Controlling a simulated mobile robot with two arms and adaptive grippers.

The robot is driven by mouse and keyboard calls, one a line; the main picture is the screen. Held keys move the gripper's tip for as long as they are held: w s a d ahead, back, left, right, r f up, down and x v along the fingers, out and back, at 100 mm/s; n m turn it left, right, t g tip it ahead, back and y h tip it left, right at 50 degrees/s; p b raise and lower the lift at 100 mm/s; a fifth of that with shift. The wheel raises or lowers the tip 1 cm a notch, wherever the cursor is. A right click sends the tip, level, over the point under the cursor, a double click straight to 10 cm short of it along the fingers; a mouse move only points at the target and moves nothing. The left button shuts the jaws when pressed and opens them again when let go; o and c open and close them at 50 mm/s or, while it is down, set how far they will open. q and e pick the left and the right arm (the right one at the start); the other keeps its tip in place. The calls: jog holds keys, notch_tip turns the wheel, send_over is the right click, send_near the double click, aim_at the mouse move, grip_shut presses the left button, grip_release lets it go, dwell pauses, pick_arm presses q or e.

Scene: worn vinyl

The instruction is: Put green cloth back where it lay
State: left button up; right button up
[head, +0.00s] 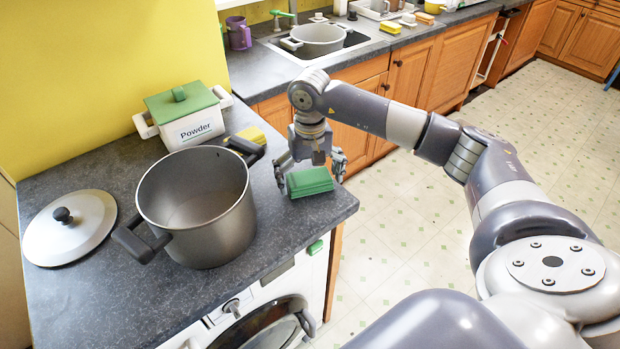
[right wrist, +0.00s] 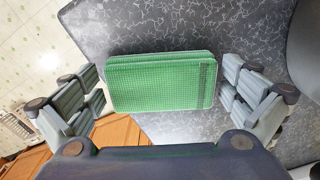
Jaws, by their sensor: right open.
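The green cloth (head: 309,181) is a folded stack lying flat on the dark countertop, near its right corner. My right gripper (head: 311,171) is just behind and above it, fingers spread to either side. In the right wrist view the green cloth (right wrist: 162,82) lies between the two open fingers of the right gripper (right wrist: 165,105), with a gap on each side. The cloth looks free of the fingers. My left gripper is not in view.
A large grey pot (head: 200,205) stands left of the cloth, its lid (head: 70,228) farther left. A white powder box (head: 190,126) and a yellow sponge (head: 251,136) sit behind. The countertop (head: 290,232) ends close to the cloth, above a washing machine (head: 262,325).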

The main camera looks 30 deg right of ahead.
jog(key=shift+r, duration=0.1)
dwell(0.3)
jog(key=shift+r+p, duration=2.15)
jog(key=shift+r, duration=1.75)
notch_tip(320, 180, up, 12)
